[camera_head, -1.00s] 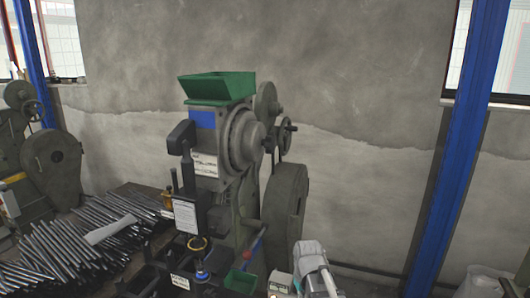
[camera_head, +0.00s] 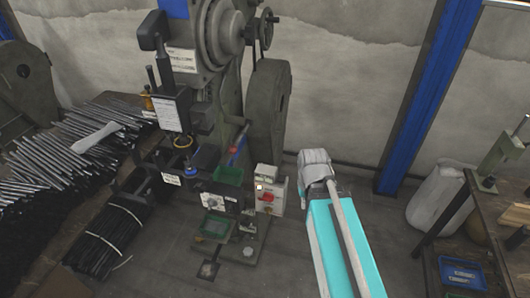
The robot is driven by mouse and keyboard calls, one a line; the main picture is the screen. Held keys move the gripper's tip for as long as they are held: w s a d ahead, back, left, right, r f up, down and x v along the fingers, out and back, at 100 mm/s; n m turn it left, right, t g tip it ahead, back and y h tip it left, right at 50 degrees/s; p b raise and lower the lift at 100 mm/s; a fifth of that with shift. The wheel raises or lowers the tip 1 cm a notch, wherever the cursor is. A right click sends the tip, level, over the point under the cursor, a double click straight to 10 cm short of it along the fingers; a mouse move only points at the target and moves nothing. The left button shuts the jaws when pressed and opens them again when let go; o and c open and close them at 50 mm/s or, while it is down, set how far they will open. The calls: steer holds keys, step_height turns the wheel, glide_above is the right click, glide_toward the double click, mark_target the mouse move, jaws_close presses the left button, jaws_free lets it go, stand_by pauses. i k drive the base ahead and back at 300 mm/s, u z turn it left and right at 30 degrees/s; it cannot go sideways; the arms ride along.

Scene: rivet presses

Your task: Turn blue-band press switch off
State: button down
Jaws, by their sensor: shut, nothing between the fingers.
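The blue-band press (camera_head: 222,60) stands left of centre, with its blue band (camera_head: 173,8) cut by the top edge of the picture. Low on its right is a pale switch box (camera_head: 278,186) with a red switch (camera_head: 266,198) on its front. The switch is too small to tell its position. My arm, with a cyan link and a pale joint, reaches up from the bottom, right of the switch box and apart from it in the picture. The fingers of my gripper do not show.
A control panel with dials (camera_head: 219,203) and green trays (camera_head: 229,176) sit left of the switch box. Metal rods (camera_head: 60,150) cover a bench at left. A blue post (camera_head: 430,100) and a table (camera_head: 490,215) stand at right. Floor between is clear.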

mark_target(268, 197)
steer(key=z, duration=0.3)
steer(key=k, duration=0.75)
steer(key=z, duration=0.55)
steer(key=k, duration=0.6)
steer(key=z, duration=0.35)
steer(key=i, duration=1.45)
steer(key=u, duration=0.7)
